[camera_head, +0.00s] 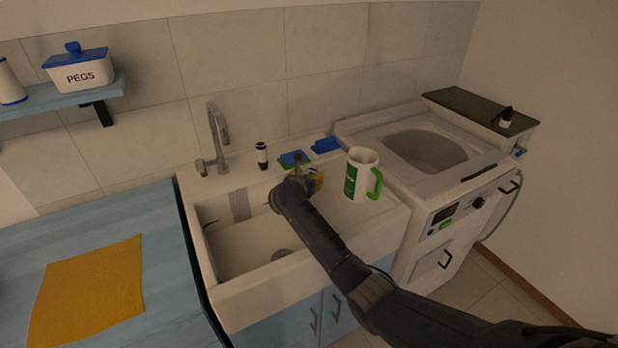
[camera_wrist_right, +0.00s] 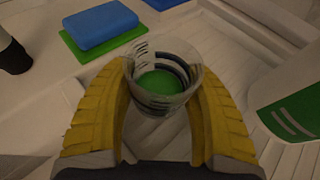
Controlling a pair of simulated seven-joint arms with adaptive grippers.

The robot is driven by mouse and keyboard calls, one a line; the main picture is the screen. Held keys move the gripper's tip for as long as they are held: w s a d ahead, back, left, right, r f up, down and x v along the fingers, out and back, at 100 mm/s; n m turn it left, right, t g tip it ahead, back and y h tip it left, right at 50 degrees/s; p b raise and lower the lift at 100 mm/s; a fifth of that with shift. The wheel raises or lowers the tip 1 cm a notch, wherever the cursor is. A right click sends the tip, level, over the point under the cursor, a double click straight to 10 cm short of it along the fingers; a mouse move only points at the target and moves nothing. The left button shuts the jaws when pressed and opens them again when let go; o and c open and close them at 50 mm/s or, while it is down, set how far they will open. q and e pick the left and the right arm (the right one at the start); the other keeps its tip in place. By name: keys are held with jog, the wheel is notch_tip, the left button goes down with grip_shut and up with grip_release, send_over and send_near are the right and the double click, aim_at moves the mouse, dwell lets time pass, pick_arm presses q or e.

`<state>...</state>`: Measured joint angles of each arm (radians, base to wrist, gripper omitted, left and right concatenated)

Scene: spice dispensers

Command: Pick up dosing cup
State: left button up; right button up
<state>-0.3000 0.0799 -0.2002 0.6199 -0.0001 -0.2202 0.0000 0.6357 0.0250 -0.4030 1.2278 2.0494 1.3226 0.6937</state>
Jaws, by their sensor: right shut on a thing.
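The dosing cup (camera_wrist_right: 163,85) is a small clear cup with dark marks on its wall and green showing at its bottom. In the right wrist view it sits upright between the yellow fingers of my right gripper (camera_wrist_right: 165,72), which is shut on it. I cannot tell whether its base touches the drainboard. In the head view my right gripper (camera_head: 309,180) is over the sink's drainboard, and the cup is mostly hidden there. My left gripper is not in view.
A white and green jug (camera_head: 355,178) stands close right of my right gripper. A blue sponge on a green one (camera_wrist_right: 100,24) and a dark bottle (camera_head: 262,156) are behind it. The sink basin (camera_head: 240,245) is left; a washing machine (camera_head: 450,215) stands right.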

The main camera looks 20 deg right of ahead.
jog(key=shift+r, duration=0.25)
notch_tip(320, 180, up, 24)
jog(key=w, duration=0.2)
jog(key=w+d+f+m+g+h, duration=0.2)
jog(key=w+d+m, duration=0.1)
jog(key=d, duration=0.2)
jog(key=s+d+f+m+g+h, duration=0.2)
jog(key=f+m+g, duration=0.1)
jog(key=f, duration=0.2)
jog(key=s+d+f+m+g+h, duration=0.1)
jog(key=d+f+m+g, duration=0.1)
jog(key=f, duration=0.3)
jog(key=shift+s+f+m+g+h, duration=0.25)
jog(key=shift+s+m+g+h, duration=0.2)
jog(key=shift+g, duration=0.25)
dwell(0.5)
jog(key=shift+w, duration=0.1)
dwell(0.4)
